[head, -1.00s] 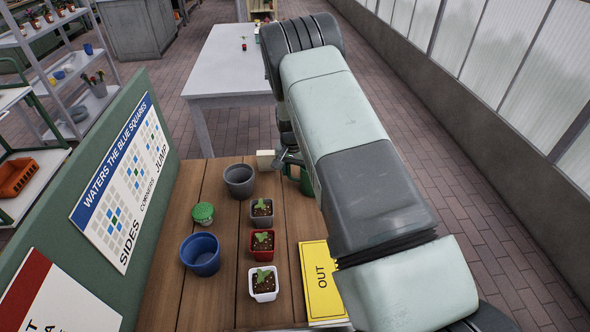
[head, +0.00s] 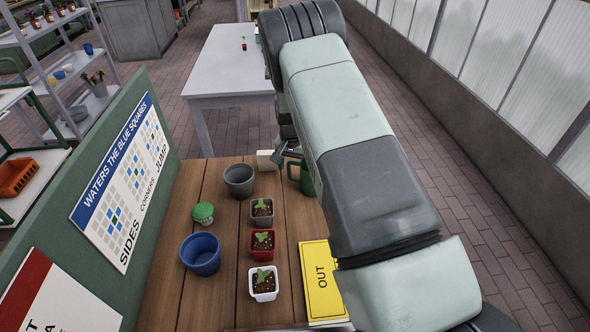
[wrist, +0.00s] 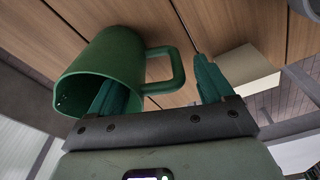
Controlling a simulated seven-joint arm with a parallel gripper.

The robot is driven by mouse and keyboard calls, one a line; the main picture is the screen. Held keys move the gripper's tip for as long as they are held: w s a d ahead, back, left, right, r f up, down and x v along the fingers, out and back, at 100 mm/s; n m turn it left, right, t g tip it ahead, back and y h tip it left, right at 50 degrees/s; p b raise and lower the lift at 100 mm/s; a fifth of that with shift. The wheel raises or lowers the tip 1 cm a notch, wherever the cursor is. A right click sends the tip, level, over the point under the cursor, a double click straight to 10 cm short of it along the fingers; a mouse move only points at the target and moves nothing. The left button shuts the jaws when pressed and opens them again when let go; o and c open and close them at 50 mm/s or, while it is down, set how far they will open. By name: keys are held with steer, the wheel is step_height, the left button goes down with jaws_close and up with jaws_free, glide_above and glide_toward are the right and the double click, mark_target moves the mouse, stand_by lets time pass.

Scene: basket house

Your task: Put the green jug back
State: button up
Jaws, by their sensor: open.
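The green jug (wrist: 105,65) fills the left of the wrist view, with its open mouth toward the lower left and its handle (wrist: 178,70) to the right. My gripper (wrist: 155,72) is open. One finger overlaps the jug's body near the mouth and the other is right of the handle, so the handle lies between them. I cannot tell whether either finger touches the jug. In the head view the jug (head: 307,181) is at the right side of the wooden table (head: 215,295), partly hidden by my arm. My gripper (head: 286,153) is beside it, mostly hidden.
A cream block (head: 265,160) is close left of my gripper. A grey pot (head: 239,180), blue pot (head: 201,255), green-lidded container (head: 203,213) and three seedling pots (head: 263,241) stand on the left and middle. A yellow OUT sign (head: 321,284) lies at the front right.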

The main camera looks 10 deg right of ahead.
steer(key=s+d+r+t, duration=0.1)
steer(key=s+r, duration=0.2)
steer(key=r, duration=0.9)
steer(key=s+r, duration=0.4)
steer(key=r, duration=0.9)
steer(key=s+d+r+n+t+y, duration=0.1)
steer(key=s+r+n, duration=0.1)
steer(key=s+r, duration=0.75)
steer(key=s+d+r+n+t, duration=0.1)
steer(key=s+r, duration=0.1)
steer(key=s, duration=0.9)
steer(key=s+d+r+n+t, duration=0.1)
steer(key=s+r+n, duration=0.1)
steer(key=s, duration=0.9)
steer(key=shift+s+d+r, duration=0.15)
steer(key=shift+d+r, duration=0.1)
steer(key=shift+r, duration=0.3)
